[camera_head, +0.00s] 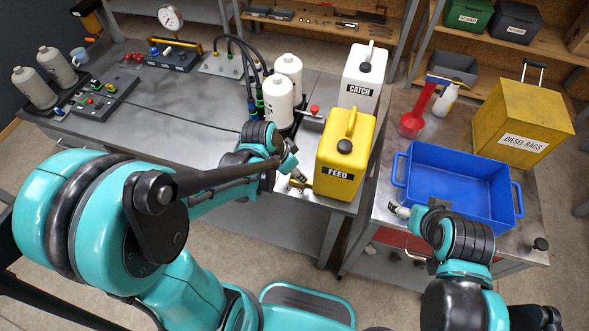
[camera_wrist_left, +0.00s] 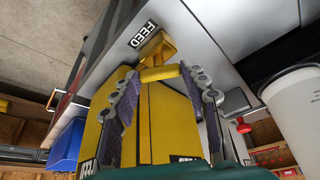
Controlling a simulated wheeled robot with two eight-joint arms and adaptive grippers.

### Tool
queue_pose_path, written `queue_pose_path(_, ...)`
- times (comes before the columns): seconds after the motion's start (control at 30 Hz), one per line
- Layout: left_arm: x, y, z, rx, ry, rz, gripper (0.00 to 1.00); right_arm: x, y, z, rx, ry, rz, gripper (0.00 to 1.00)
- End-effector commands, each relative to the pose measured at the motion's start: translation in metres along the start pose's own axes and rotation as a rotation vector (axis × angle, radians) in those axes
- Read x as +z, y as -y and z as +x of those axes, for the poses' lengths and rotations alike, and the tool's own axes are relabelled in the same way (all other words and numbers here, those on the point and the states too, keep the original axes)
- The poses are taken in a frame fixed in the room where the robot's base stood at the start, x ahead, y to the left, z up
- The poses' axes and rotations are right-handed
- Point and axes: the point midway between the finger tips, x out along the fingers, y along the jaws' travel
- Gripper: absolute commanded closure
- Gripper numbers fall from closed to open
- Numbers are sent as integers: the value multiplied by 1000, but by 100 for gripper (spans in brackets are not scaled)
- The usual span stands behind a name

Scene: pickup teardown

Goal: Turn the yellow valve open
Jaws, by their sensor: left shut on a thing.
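The yellow valve (camera_wrist_left: 158,48) shows in the left wrist view at the edge of the grey bench, beside a small FEED label (camera_wrist_left: 144,33). My left gripper (camera_wrist_left: 162,73) is shut on its yellow handle, which lies between the two fingertips. In the head view my left gripper (camera_head: 297,176) is at the front edge of the bench, just left of the yellow FEED can (camera_head: 333,150); the valve is mostly hidden there. My right gripper (camera_head: 399,210) is by the left wall of the blue bin, too small to tell open from shut.
A white CATCH can (camera_head: 362,80) stands behind the FEED can. White filters (camera_head: 278,98) with black hoses stand left of it. On the right cart are a blue bin (camera_head: 462,183), a red funnel (camera_head: 414,118) and a yellow DIESEL RAGS box (camera_head: 520,112). The bench's left-middle is clear.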

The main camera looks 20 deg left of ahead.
Motion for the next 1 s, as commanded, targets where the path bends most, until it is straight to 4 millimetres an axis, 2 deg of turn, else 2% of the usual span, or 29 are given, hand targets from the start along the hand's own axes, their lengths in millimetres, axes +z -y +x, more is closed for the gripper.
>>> queue_pose_path(0.5,-1,-5,1,-167,1,-400,84,1,0,2,0,0,0,21)
queue_pose_path(1.0,-1,-6,1,-232,1,-560,84,2,0,3,0,0,0,21)
